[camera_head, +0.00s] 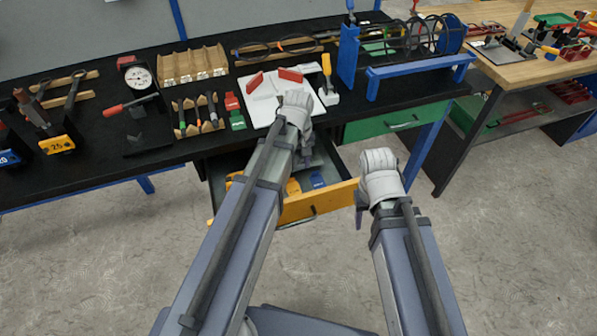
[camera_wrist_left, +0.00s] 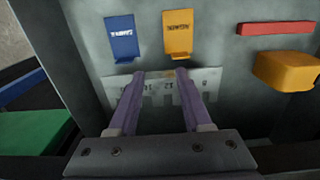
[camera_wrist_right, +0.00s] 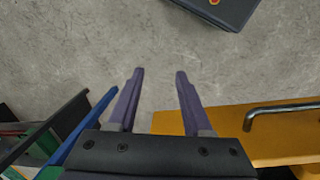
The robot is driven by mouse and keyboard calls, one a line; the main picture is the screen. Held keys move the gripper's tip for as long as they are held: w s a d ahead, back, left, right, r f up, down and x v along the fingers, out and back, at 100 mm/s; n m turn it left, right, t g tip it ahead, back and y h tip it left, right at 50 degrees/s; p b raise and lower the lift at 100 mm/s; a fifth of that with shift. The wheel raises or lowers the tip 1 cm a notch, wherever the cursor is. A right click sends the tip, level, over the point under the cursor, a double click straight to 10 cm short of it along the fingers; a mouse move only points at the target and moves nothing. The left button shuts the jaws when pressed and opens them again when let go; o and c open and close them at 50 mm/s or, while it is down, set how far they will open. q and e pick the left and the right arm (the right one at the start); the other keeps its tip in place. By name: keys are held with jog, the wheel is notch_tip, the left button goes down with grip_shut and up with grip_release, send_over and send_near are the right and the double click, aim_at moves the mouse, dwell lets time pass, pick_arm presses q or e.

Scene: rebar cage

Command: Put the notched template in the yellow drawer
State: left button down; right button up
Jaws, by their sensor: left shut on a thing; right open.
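The yellow drawer (camera_head: 311,204) is pulled open below the black bench. My left gripper (camera_head: 304,158) reaches down over it. In the left wrist view, my left gripper (camera_wrist_left: 160,75) is shut on the notched template (camera_wrist_left: 158,86), a pale grey plate with numbers and slots along its edge. The template is over the drawer's grey interior; I cannot tell whether it touches the bottom. In the head view my arm hides the template. My right gripper (camera_wrist_right: 160,75) is open and empty over the floor, beside the drawer's yellow front (camera_wrist_right: 235,125).
The drawer holds a blue tag (camera_wrist_left: 122,38), a yellow tag (camera_wrist_left: 177,35), a red bar (camera_wrist_left: 275,28) and a yellow block (camera_wrist_left: 286,70). A white board (camera_head: 262,110) and several tools lie on the bench above. A shut green drawer (camera_head: 395,121) is to the right. The floor in front is clear.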

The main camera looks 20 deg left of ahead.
aim_at(299, 177)
pick_arm(q)
jog(key=shift+f+b, duration=1.25)
jog(key=shift+f, duration=0.35)
jog(key=shift+f, duration=0.1)
jog(key=shift+f, duration=0.15)
jog(key=shift+c, duration=1.7)
grip_release()
notch_tip(299, 177, up, 13)
jog(key=p, duration=1.2)
jog(key=s+d+m, duration=0.3)
jog(key=s, duration=0.1)
jog(key=s+d+m, duration=0.4)
jog(key=s, duration=0.1)
jog(key=s+d+m+y, duration=0.1)
jog(key=s+d+m, duration=0.2)
jog(key=s, duration=0.2)
jog(key=shift+s+d+f+m, duration=0.15)
jog(key=shift+d+f+m, duration=0.05)
jog(key=shift+d+m, duration=0.1)
